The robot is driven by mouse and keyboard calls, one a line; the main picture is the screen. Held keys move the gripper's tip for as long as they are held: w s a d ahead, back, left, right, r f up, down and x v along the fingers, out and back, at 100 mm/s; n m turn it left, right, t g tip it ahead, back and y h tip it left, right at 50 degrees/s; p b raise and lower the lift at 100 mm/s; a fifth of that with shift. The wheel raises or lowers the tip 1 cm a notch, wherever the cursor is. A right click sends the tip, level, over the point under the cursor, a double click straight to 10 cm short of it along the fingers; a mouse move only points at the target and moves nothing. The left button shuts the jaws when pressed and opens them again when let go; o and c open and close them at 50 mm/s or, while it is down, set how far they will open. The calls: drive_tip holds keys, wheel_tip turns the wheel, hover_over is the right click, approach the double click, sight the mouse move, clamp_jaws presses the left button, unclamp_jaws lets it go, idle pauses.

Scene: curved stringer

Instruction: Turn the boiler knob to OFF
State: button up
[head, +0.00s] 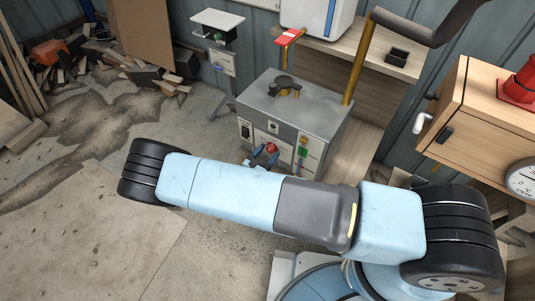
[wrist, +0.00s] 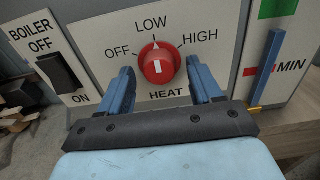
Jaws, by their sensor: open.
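The boiler (head: 285,100) is a grey metal box in the head view. Its red round knob (wrist: 156,65) sits on a white HEAT label with OFF at left, LOW at top and HIGH at right. The knob's upper tip points about at LOW, and a white bar on its face stands upright. My gripper (wrist: 160,66) is open, with one blue finger on each side of the knob and gaps showing. In the head view the knob (head: 271,147) shows between the small blue fingers. Whether the fingertips reach knob depth is unclear.
A black rocker switch (wrist: 62,72) marked BOILER OFF and ON is left of the knob. A blue lever (wrist: 268,62) by a green-red MIN scale is at right. A pipe (head: 358,60) rises behind the boiler. A wooden cabinet (head: 480,120) stands at right.

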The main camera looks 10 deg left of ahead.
drive_tip(key=shift+c, duration=0.4)
drive_tip(key=c, duration=1)
drive_tip(key=shift+o, duration=0.2)
drive_tip(key=shift+n, duration=0.3)
drive_tip(key=n, duration=0.5)
drive_tip(key=shift+n, duration=0.4)
drive_tip(key=n, duration=0.5)
drive_tip(key=shift+s, duration=0.1)
drive_tip(key=shift+n, duration=0.4)
drive_tip(key=o, duration=1)
